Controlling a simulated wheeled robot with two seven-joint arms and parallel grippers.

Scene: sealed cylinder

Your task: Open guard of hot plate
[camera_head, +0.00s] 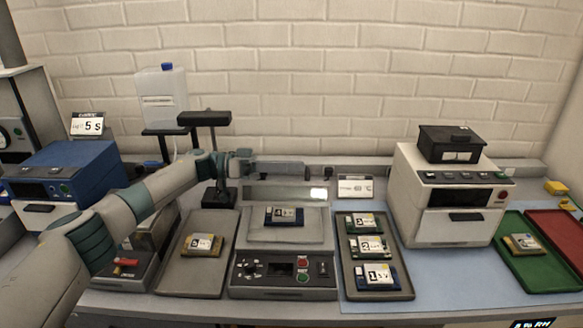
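The hot plate (236,226) stands at the centre of the bench, with a dark front panel (283,270) of knobs and red and green buttons. A small blue labelled block (284,216) rests on its plate. A pale see-through panel (288,192), which looks like the guard, stands at the rear edge of the plate with a bright glare at its right. My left arm reaches in from the left, and my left gripper (243,162) is just behind and above the rear left of the hot plate. Its fingers are too small and unclear to tell open from shut. My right gripper is out of view.
A grey tray (190,280) with one block lies left of the hot plate; another tray (405,285) with three blocks lies right. A white device (455,215), green tray (545,268) and red tray (562,240) are farther right. A blue device (75,165) stands at left.

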